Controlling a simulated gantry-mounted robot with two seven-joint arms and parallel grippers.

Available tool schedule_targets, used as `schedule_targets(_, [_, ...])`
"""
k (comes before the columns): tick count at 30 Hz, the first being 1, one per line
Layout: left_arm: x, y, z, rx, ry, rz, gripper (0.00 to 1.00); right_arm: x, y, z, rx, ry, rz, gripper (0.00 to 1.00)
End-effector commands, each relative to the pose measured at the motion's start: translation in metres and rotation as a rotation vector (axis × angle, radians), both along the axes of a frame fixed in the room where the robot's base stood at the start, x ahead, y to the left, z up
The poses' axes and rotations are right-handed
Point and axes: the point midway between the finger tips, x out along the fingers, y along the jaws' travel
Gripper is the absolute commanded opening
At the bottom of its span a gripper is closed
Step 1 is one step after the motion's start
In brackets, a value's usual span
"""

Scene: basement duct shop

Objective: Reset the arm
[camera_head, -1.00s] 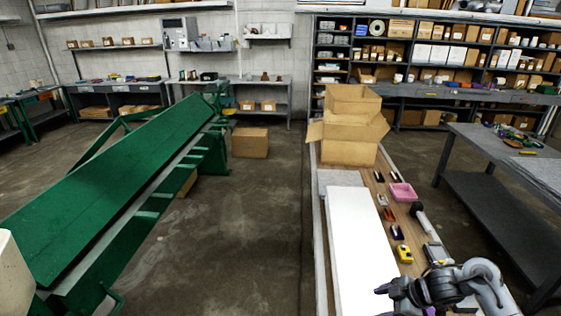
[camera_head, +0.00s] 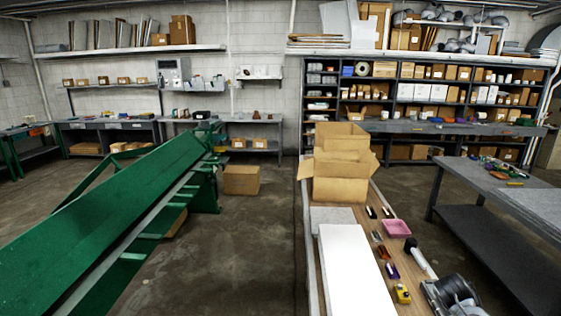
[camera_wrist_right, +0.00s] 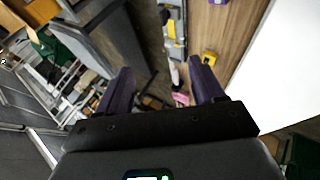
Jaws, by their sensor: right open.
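My right gripper (camera_wrist_right: 160,76) is open and empty in the right wrist view, its two purple fingers spread apart above the long workbench area. In the head view, a grey part of my right arm shows at the lower right corner, beside the bench; its fingertips cannot be made out there. My left gripper is not in view. A yellow tool (camera_head: 402,294) lies on the wooden bench (camera_head: 378,198) near the arm, and it also shows in the right wrist view (camera_wrist_right: 210,57).
The bench holds a white panel (camera_head: 352,270), an open cardboard box (camera_head: 340,175), a pink bin (camera_head: 396,229) and several small tools. A grey table (camera_head: 475,184) stands to the right and a green machine (camera_head: 120,210) to the left. Floor between machine and bench is clear.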

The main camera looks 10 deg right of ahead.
Motion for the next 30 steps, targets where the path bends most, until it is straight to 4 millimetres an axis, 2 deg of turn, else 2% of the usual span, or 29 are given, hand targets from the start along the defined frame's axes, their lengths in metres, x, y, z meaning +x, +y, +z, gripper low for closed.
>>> schedule_targets(1, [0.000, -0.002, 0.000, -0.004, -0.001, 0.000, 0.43, -0.004, 0.024, -0.022, 0.015, 0.019, 0.042, 0.68])
schedule_targets(5, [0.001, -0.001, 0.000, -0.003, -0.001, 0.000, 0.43, -0.019, 0.078, -0.061, 0.052, 0.040, 0.130, 0.68])
schedule_targets(8, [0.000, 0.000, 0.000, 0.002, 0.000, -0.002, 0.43, -0.040, 0.127, -0.093, 0.098, 0.057, 0.204, 0.68])
schedule_targets(11, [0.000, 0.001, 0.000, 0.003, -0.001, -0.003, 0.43, -0.074, 0.183, -0.124, 0.166, 0.072, 0.279, 0.68])
schedule_targets(15, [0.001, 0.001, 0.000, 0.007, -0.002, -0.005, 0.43, -0.137, 0.262, -0.152, 0.288, 0.081, 0.366, 0.68])
schedule_targets(18, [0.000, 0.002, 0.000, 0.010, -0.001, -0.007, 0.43, -0.182, 0.305, -0.157, 0.375, 0.077, 0.400, 0.68])
schedule_targets(21, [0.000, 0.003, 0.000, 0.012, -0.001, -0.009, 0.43, -0.218, 0.335, -0.153, 0.446, 0.069, 0.413, 0.68])
schedule_targets(24, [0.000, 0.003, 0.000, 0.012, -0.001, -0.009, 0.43, -0.248, 0.356, -0.146, 0.504, 0.058, 0.416, 0.68])
schedule_targets(30, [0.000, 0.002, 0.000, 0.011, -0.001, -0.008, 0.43, -0.297, 0.384, -0.123, 0.604, 0.035, 0.397, 0.68])
